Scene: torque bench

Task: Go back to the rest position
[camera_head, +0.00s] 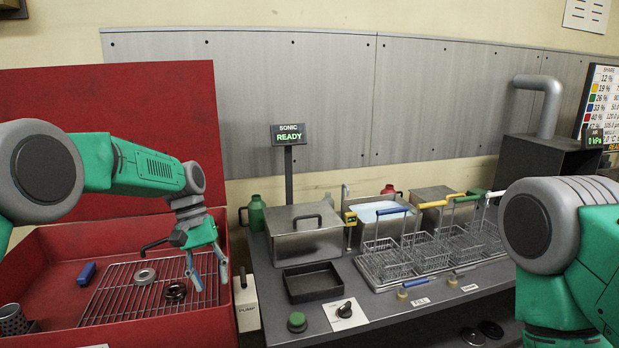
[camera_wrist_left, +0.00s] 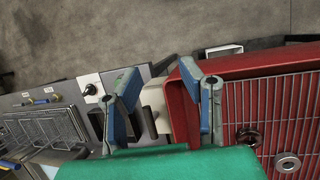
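My left arm comes in from the left in the head view, over the red basin (camera_head: 224,316). Its gripper (camera_head: 208,272) points down above the right part of the wire rack (camera_head: 120,303). The fingers are apart with nothing between them. In the left wrist view the two blue-grey fingers of the left gripper (camera_wrist_left: 165,95) are also spread and empty. A metal ring (camera_head: 145,276) and a dark ring (camera_head: 175,292) lie on the rack, apart from the gripper. My right arm shows at the right edge of the head view, but its gripper is out of the picture.
The grey bench to the right holds a lidded steel box (camera_head: 305,236), a black tray (camera_head: 312,282), several wire baskets (camera_head: 390,262) and a knob (camera_head: 345,310). A READY sign (camera_head: 289,134) stands behind. A blue-handled item (camera_head: 86,273) lies in the basin. The red lid (camera_head: 120,105) stands upright.

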